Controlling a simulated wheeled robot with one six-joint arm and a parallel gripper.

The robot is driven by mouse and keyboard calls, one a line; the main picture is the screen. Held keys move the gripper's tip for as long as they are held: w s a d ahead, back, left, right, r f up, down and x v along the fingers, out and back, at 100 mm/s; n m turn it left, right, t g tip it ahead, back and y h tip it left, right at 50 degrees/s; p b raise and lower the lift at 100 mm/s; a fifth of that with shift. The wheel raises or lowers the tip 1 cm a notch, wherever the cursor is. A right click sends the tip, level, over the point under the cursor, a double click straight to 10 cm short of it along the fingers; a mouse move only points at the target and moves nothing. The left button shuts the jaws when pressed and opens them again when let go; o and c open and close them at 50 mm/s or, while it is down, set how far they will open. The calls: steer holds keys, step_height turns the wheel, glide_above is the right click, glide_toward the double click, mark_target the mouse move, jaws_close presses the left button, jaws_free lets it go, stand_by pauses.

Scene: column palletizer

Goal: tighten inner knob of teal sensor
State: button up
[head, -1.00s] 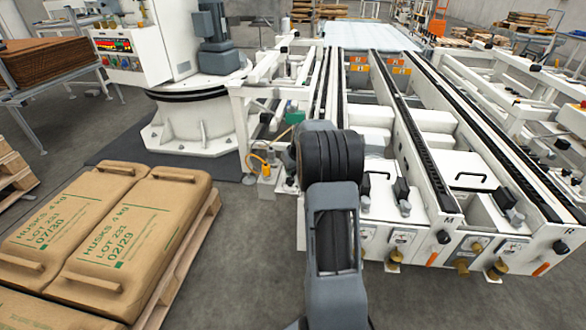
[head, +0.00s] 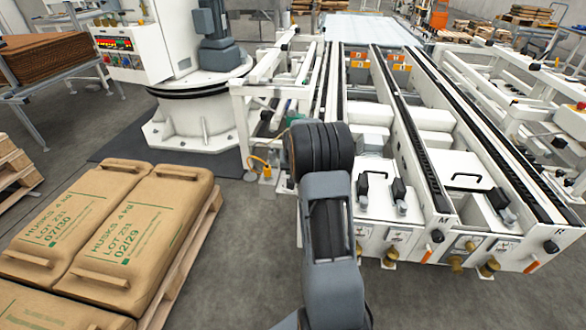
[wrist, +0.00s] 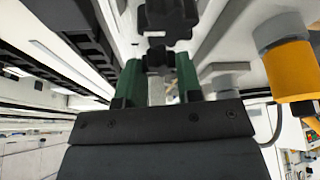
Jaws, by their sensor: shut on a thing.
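In the wrist view my gripper (wrist: 156,75) has its two green fingers closed around a dark lobed knob (wrist: 157,59). A second dark lobed knob (wrist: 166,18) sits just beyond it, in line. I cannot tell from the picture which of the two is the inner one. The teal sensor body cannot be made out clearly; my arm covers most of that place in the head view. My gripper and both knobs are hidden behind my arm in the head view.
A yellow-orange cylinder (wrist: 292,68) stands close to the right of my gripper, with a cable beside it. The white conveyor frame (head: 440,200) fills the right. Sacks (head: 140,225) lie on a pallet at left. Grey floor shows between pallet and frame.

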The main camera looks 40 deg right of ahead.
steer(key=o, duration=0.9)
steer(key=shift+o, duration=0.2)
steer(key=p+v, duration=0.3)
steer(key=v, duration=1)
steer(key=shift+s+r, duration=0.2)
steer(key=shift+r, duration=0.15)
steer(key=shift+a, duration=0.1)
